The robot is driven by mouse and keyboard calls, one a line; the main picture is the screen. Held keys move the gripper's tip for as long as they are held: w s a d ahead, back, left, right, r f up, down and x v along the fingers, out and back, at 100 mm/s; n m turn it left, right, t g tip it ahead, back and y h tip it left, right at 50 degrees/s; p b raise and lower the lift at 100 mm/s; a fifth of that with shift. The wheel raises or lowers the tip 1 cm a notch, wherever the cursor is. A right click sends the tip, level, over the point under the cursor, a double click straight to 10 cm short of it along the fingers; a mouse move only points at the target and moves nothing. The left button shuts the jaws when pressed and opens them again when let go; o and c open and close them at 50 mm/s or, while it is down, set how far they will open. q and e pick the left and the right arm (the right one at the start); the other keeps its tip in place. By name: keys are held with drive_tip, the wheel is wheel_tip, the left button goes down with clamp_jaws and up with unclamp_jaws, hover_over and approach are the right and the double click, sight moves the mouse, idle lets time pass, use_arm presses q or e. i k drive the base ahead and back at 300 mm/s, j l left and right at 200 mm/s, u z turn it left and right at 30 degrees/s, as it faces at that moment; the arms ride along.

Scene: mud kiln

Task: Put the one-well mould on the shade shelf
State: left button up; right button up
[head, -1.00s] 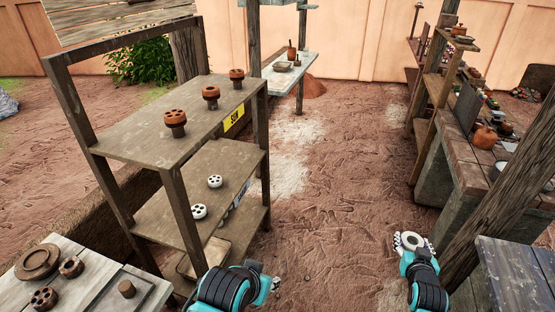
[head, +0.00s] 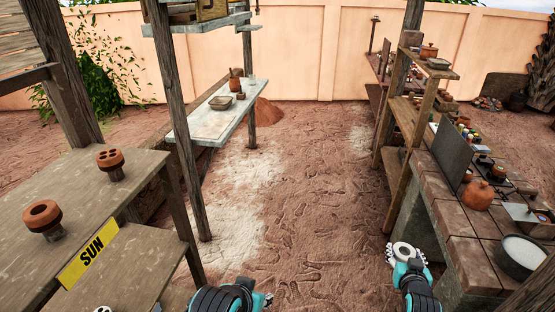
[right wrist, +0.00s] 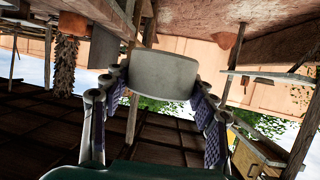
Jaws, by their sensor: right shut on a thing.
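In the right wrist view the mould (right wrist: 162,73) shows as a grey disc edge between the fingers. My left gripper (head: 262,301) is at the bottom edge of the head view, mostly cut off; I cannot tell its jaw state. A rack at the lower left has a top board (head: 75,200) marked SUN and a lower shelf (head: 130,268). No shade label is readable.
Two brown moulds, one nearer (head: 43,218) and one farther (head: 110,163), stand on the top board. A pale hanging shelf (head: 200,123) holds a dish and small pots. A brick bench (head: 455,222) with pots stands at right. The dirt floor between is clear.

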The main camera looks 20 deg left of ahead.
sight(138, 272)
drive_tip(key=i, duration=0.8)
drive_tip(key=i+l+u, duration=0.15)
drive_tip(key=u, duration=0.3)
drive_tip(key=i+l+u, duration=0.15)
drive_tip(key=u, duration=0.3)
drive_tip(key=i+l+u, duration=0.1)
drive_tip(key=l+u, duration=0.2)
drive_tip(key=u, duration=0.15)
drive_tip(key=l+u, duration=0.15)
drive_tip(key=u, duration=0.3)
drive_tip(key=i+l+u, duration=0.1)
drive_tip(key=u, duration=0.4)
drive_tip(key=l+u, duration=0.3)
drive_tip(key=u, duration=0.15)
drive_tip(key=l+u, duration=0.2)
drive_tip(key=u, duration=0.25)
drive_tip(key=i, duration=0.2)
drive_tip(key=j+u, duration=0.05)
drive_tip(key=j, duration=0.05)
